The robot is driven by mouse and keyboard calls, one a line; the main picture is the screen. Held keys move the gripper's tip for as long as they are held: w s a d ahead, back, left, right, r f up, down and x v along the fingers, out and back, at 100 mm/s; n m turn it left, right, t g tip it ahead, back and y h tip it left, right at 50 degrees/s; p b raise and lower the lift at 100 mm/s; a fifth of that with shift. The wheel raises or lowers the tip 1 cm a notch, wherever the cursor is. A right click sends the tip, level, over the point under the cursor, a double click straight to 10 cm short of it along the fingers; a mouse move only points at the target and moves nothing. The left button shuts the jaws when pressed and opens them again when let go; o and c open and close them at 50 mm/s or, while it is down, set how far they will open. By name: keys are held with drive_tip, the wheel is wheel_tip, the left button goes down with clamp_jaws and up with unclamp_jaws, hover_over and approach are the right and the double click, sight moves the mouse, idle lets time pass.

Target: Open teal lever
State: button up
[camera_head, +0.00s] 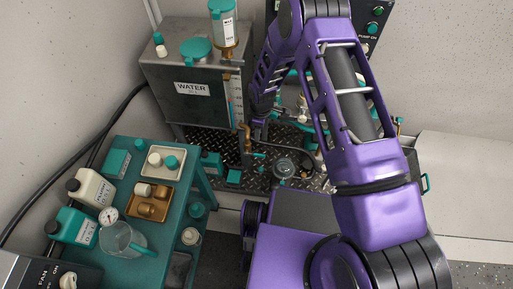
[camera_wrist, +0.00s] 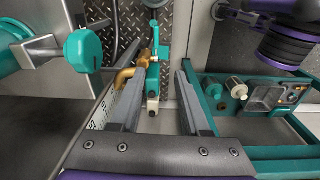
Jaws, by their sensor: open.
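In the wrist view a narrow teal lever (camera_wrist: 152,80) with a pale end runs lengthwise beside a brass valve fitting (camera_wrist: 122,76). My gripper (camera_wrist: 160,72) is open, with one grey finger on each side of the lever. The left finger looks close to the brass fitting; the right finger has a clear gap to the lever. I cannot tell whether either finger touches. In the head view the brass valve (camera_head: 247,139) shows low at the front right of the water tank (camera_head: 190,88). My purple arm reaches over there, and my gripper cannot be made out in that view.
A teal knob (camera_wrist: 83,51) juts out left of my gripper in the wrist view. A teal cart (camera_head: 124,190) with bottles and trays stands at the left in the head view. Hoses and a round gauge (camera_head: 285,168) sit over the diamond plate (camera_head: 215,146).

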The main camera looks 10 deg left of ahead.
wheel_tip(320, 180, down, 2)
drive_tip(key=w, duration=0.2)
drive_tip(key=b, duration=0.3)
approach(259, 154)
drive_tip(key=shift+n, duration=0.4)
wheel_tip(259, 154, down, 9)
drive_tip(key=shift+w+r, duration=0.15)
drive_tip(key=shift+r, duration=0.05)
drive_tip(key=shift+c, duration=0.2)
clamp_jaws()
idle(0.6)
